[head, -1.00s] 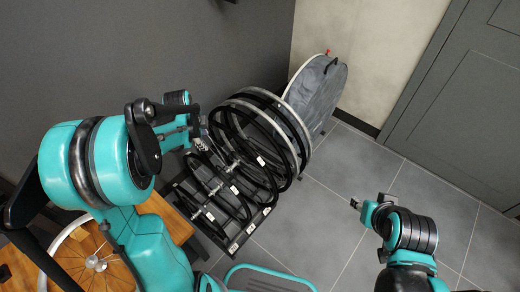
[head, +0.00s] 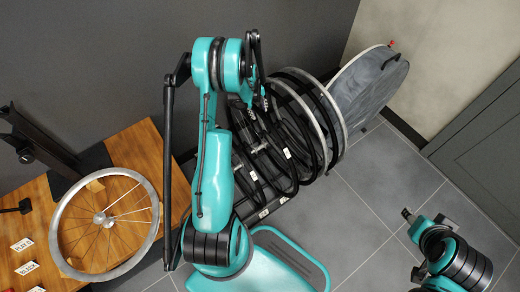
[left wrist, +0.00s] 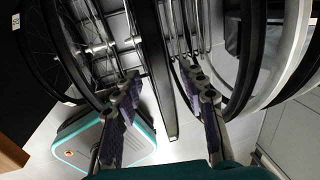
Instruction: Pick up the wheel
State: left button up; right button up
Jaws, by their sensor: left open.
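A silver-rimmed wheel with thin spokes (head: 60,222) lies on the wooden table at the left of the head view. Several black tyres and rims (head: 322,115) stand upright in a dark rack (head: 272,207) at the middle. My left gripper (head: 260,98) is over the back left part of the rack, partly hidden by its own arm. In the left wrist view its fingers (left wrist: 165,105) are open and apart, with a rack bar and wheels beyond them. I see nothing held between them. My right gripper (head: 406,214) is over the floor at the right; its jaws are too small to read.
The wooden table (head: 130,150) carries small white labels (head: 26,268) and a dark stand (head: 38,150). A grey disc-shaped bag (head: 368,85) leans against the wall behind the rack. Tiled floor (head: 365,185) is clear to the right of the rack. A grey door (head: 490,140) is at the far right.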

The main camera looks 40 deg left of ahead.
pick_arm(q)
jog(key=shift+w+f, duration=0.25)
jog(key=shift+f, duration=0.95)
jog(key=shift+f, duration=0.25)
jog(key=shift+c, duration=0.4)
grip_shut()
